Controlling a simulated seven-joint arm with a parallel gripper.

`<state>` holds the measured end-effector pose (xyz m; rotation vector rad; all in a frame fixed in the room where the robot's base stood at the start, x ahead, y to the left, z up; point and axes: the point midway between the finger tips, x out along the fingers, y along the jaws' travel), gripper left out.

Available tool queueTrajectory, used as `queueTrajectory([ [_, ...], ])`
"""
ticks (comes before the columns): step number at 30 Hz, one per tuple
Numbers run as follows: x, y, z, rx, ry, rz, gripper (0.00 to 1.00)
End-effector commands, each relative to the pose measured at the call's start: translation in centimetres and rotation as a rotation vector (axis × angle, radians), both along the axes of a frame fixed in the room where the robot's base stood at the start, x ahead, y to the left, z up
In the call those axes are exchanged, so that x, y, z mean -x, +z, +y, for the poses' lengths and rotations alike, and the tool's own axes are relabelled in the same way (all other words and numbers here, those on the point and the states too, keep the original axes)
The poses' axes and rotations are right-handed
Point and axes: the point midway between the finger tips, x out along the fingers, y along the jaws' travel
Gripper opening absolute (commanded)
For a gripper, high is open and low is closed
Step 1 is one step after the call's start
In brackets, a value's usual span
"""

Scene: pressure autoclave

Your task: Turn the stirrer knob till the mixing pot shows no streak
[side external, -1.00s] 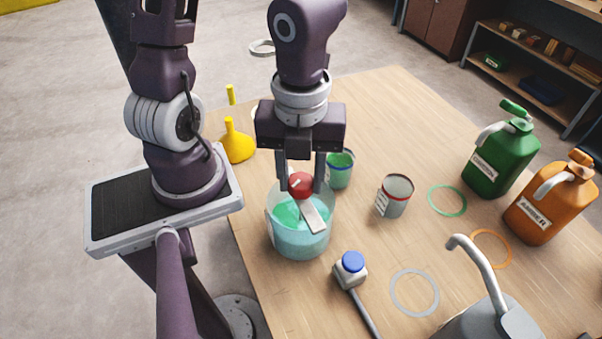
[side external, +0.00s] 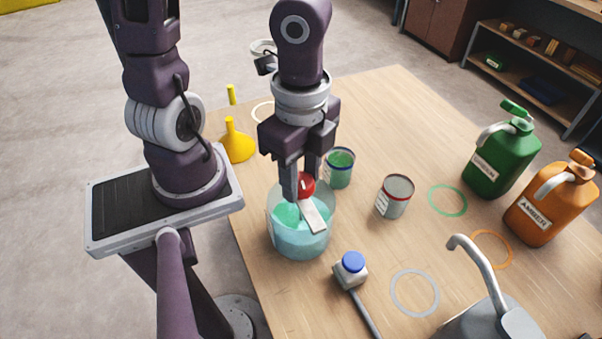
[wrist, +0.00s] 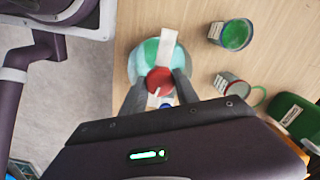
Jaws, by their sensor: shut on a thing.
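The mixing pot (side external: 299,238) is a clear round vessel of teal liquid near the table's left edge. A lighter green patch shows against the paler blue-teal in it, also in the wrist view (wrist: 145,50). A pale flat bar (side external: 312,217) lies across its top. The red stirrer knob (side external: 307,184) with a white mark sits above the pot. My gripper (side external: 301,188) points down and is shut on the knob, one finger on each side. In the wrist view the knob (wrist: 159,80) sits between the two fingers.
A green-filled can (side external: 339,168) and a grey can (side external: 395,196) stand right of the pot. A blue-capped tool (side external: 351,268) lies in front. A yellow funnel (side external: 237,144) is behind left. Green (side external: 502,153) and amber (side external: 549,205) jugs stand at right.

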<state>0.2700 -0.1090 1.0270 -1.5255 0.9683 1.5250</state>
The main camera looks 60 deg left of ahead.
Motion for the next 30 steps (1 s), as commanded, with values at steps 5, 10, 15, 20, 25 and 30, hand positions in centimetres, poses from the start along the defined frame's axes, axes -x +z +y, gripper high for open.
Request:
queueTrajectory([
  [5,-0.05,0.02,-0.05,0.001,0.165,-0.004,0.00],
  [10,0.00,0.02,-0.08,0.001,0.325,-0.003,0.00],
  [15,0.00,0.02,-0.10,0.001,0.485,-0.002,0.00],
  [20,-0.01,0.03,-0.12,0.002,0.638,-0.002,0.00],
  [25,-0.01,0.03,-0.12,0.002,0.799,-0.002,0.00],
  [30,-0.02,0.02,-0.11,0.002,0.961,-0.002,0.00],
])
